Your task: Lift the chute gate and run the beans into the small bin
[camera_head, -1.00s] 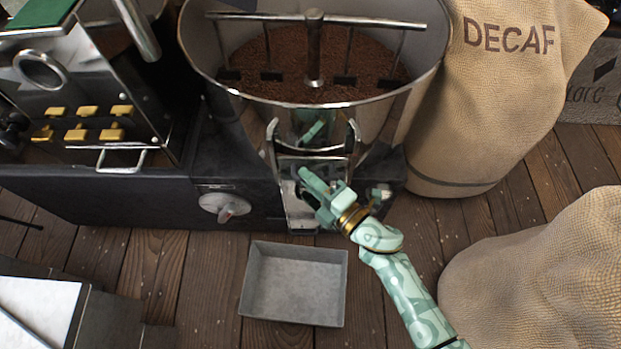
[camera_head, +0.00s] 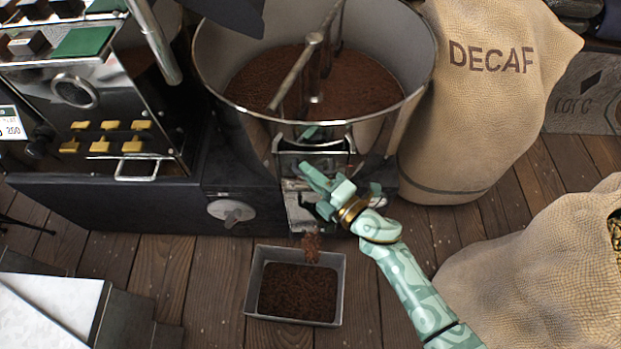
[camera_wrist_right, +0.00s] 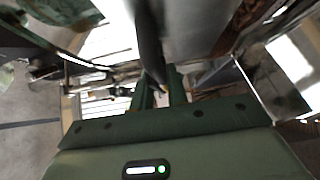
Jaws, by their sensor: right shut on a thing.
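My right gripper (camera_head: 322,192) is shut at the front of the chute below the round cooling drum; in the right wrist view its fingers (camera_wrist_right: 160,88) close on a dark upright part, which I take for the gate's handle. The chute gate (camera_head: 314,162) is partly hidden by the fingers. Brown beans (camera_head: 311,246) fall from the chute mouth (camera_head: 297,212) into the small grey metal bin (camera_head: 339,290) on the floor. A broad layer of beans (camera_head: 297,292) covers the bin's bottom. My left gripper is not in view.
The drum (camera_head: 425,60) holds many beans under a stirrer bar (camera_head: 298,68). A DECAF sack (camera_head: 480,130) stands right of it, and another sack (camera_head: 540,270) is near my right arm. Plank floor around the bin is clear.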

